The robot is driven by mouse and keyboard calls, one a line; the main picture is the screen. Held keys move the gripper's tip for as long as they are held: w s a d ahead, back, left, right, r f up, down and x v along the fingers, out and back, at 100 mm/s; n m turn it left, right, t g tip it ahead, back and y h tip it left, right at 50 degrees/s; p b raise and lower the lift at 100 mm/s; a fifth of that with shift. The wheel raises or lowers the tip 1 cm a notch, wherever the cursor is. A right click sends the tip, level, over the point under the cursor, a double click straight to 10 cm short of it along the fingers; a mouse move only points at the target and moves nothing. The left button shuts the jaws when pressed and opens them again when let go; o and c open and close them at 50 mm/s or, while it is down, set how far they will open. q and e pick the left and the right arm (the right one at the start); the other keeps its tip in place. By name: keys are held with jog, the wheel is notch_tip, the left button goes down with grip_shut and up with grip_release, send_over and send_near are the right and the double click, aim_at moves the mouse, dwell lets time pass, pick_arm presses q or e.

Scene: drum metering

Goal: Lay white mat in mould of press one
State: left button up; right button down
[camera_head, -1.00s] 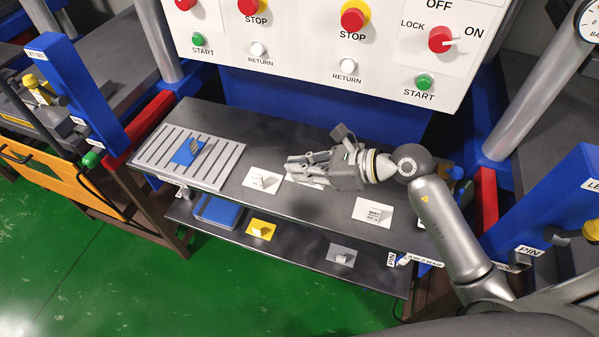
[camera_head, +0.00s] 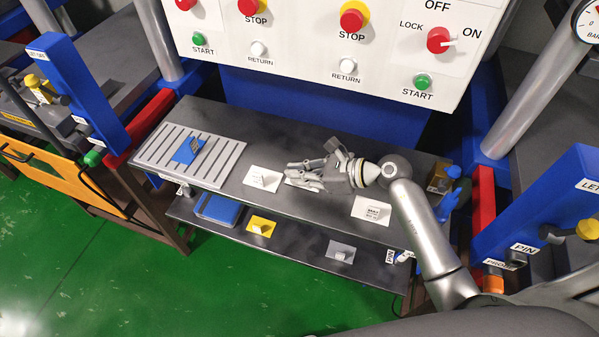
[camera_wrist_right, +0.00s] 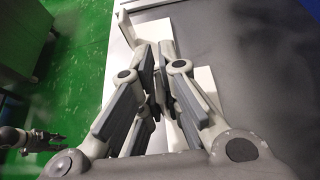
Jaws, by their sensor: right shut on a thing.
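My right gripper (camera_head: 300,177) is low over the upper shelf of the bench and shut on the small upright grip of a white mat (camera_wrist_right: 205,88). Its fingers and wrist hide most of that mat in the head view. A second white mat (camera_head: 262,180) lies flat just left of it, and a third white mat (camera_head: 371,211) lies to the right, each with a small grip on top. A dark gripper, seemingly my left one (camera_wrist_right: 45,142), shows small at the left edge of the right wrist view. I cannot make out a press mould in these views.
A slatted grey rack (camera_head: 225,165) with a blue piece (camera_head: 188,150) stands at the shelf's left. The lower shelf holds a blue tray (camera_head: 218,210), a yellow mat (camera_head: 260,226) and a grey mat (camera_head: 341,252). A white control panel (camera_head: 300,50) overhangs behind; blue press parts (camera_head: 575,200) stand right.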

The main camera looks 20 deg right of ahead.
jog(key=shift+f, duration=0.2)
jog(key=c, duration=1.6)
grip_release()
jog(key=shift+r, duration=0.1)
jog(key=shift+c, duration=0.2)
